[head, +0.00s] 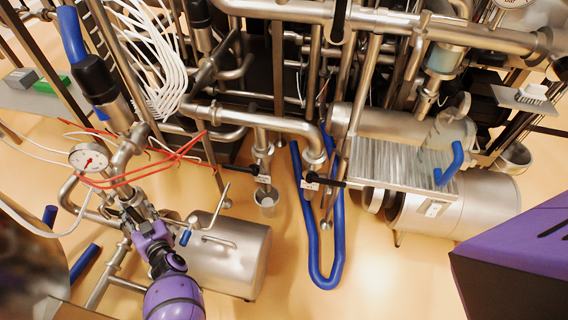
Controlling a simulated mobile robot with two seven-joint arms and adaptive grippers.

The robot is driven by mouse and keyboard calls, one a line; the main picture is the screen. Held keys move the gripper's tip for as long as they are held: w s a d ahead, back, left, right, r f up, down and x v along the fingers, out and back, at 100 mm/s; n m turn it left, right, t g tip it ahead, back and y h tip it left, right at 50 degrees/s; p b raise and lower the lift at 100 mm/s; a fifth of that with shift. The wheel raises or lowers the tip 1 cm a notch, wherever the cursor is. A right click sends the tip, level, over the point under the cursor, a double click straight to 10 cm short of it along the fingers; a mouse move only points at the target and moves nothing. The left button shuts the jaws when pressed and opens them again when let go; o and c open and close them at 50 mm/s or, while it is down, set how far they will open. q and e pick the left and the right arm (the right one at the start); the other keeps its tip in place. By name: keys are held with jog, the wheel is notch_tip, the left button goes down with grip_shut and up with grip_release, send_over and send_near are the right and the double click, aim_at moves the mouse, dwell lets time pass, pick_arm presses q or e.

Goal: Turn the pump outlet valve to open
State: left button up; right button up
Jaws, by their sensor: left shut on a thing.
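My left gripper (137,214) reaches in from the lower left on its purple arm. It is shut on a small part at the steel pipework below the round gauge, which looks like the pump outlet valve's handle. The fingers hide most of this part, so I cannot tell the valve's position. The steel pump housing (228,258) lies just right of the gripper. My right gripper is not in view.
A pressure gauge (89,157) with red cables (160,170) sits close above the gripper. A blue hose (322,272) loops down to the floor in the middle. Black-handled valves (325,182) and a steel tank (455,207) stand to the right. The front middle floor is clear.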

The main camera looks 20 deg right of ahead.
pick_arm(q)
jog(key=v, duration=1.2)
